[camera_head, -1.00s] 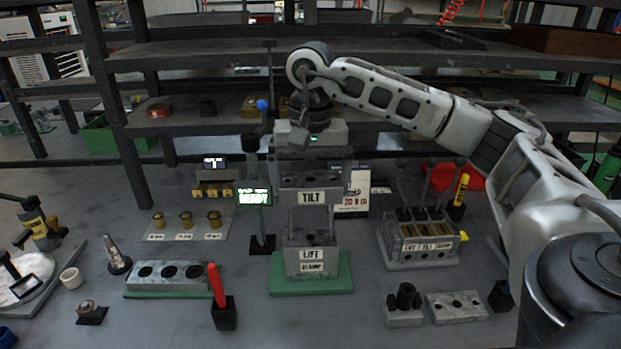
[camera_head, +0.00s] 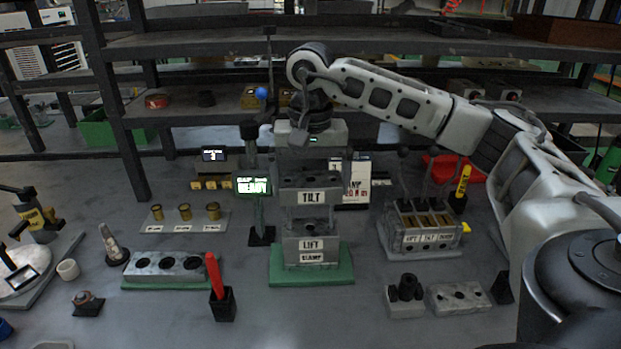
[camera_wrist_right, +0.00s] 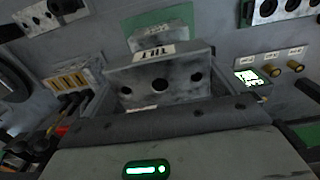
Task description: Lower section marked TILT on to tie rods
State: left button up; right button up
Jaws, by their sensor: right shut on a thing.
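The grey section marked TILT (camera_head: 311,197) is held by my right gripper (camera_head: 311,178), shut on it from above. It sits above the stack, with a gap below in which the tie rods (camera_head: 291,220) show. Below is the section marked LIFT (camera_head: 311,246), with a CLAMP label under it, on a green base (camera_head: 284,277). In the right wrist view the TILT section (camera_wrist_right: 178,90) shows its label and round holes, and the green base (camera_wrist_right: 170,18) lies beyond. Whether the rod tips are inside its holes is hidden. My left gripper is out of view.
A lit display on a stand (camera_head: 252,186) is close left of the stack. A printed card (camera_head: 354,184) stands behind right. A rack with labelled slots (camera_head: 425,238) is right, a block with holes (camera_head: 165,268) left, and a red-handled tool in a black holder (camera_head: 222,303) front left.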

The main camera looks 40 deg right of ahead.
aim_at(311, 196)
pick_arm(q)
jog(key=shift+b, duration=0.3)
pick_arm(e)
jog(key=shift+f, duration=0.45)
pick_arm(q)
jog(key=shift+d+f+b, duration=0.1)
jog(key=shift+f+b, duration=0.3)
jog(key=shift+b, duration=0.15)
pick_arm(e)
jog(key=shift+f, duration=0.7)
pick_arm(q)
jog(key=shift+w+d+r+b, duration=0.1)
jog(key=shift+b, duration=0.25)
pick_arm(e)
jog(key=shift+f, duration=0.5)
pick_arm(q)
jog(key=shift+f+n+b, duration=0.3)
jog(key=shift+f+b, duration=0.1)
jog(key=shift+b, duration=0.15)
pick_arm(e)
jog(key=shift+f, duration=0.7)
pick_arm(q)
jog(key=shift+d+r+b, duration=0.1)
jog(key=shift+b, duration=0.2)
pick_arm(e)
jog(key=shift+f, duration=0.4)
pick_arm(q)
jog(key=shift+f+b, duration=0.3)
pick_arm(e)
jog(key=shift+f, duration=0.4)
